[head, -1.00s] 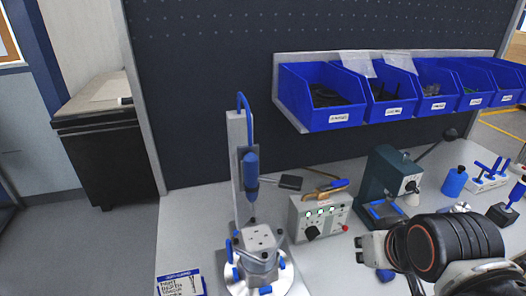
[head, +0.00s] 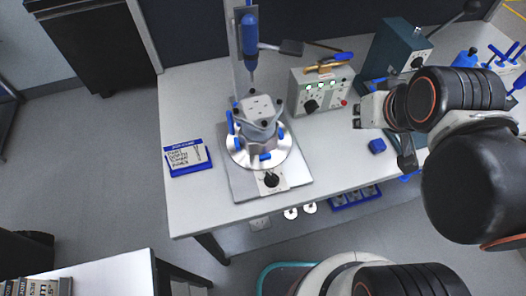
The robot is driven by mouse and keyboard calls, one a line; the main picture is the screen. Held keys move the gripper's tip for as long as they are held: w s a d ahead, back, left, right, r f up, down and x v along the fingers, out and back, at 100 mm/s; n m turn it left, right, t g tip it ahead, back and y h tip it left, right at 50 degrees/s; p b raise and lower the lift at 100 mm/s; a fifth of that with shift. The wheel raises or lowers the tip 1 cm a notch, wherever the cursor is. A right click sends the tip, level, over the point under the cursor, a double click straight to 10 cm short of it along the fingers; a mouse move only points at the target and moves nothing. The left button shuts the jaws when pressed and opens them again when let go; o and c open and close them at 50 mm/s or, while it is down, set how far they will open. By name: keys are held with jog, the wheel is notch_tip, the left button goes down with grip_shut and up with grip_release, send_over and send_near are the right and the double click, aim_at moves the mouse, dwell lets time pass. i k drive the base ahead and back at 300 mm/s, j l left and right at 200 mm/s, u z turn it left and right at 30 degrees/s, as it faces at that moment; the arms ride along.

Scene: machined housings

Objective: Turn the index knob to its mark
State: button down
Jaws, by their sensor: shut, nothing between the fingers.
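A black knob (head: 271,179) sits on a pale plate at the front of the fixture's base plate (head: 238,187). Its pointer and any mark are too small to read. Behind it a round silver table (head: 240,157) with blue clamps carries a grey machined housing (head: 258,110). A second black knob (head: 310,105) is on the front of a grey control box (head: 327,93) with green lights. My gripper (head: 358,112) is to the right of the control box, above the bench and apart from both knobs. It is shut and empty.
A blue screwdriver-like tool (head: 250,38) hangs above the housing. A blue-framed card (head: 187,156) lies left of the fixture. A small blue block (head: 377,146) and a dark green machine (head: 397,50) are at the right. The bench front between the fixture and the blue block is clear.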

aim_at(271, 180)
jog(key=j+u, duration=0.25)
jog(key=k+j+u, duration=0.1)
jog(key=u, duration=0.2)
jog(key=l+u, duration=0.25)
jog(key=k+j+z, duration=0.25)
jog(key=k+j, duration=0.05)
jog(key=k, duration=0.1)
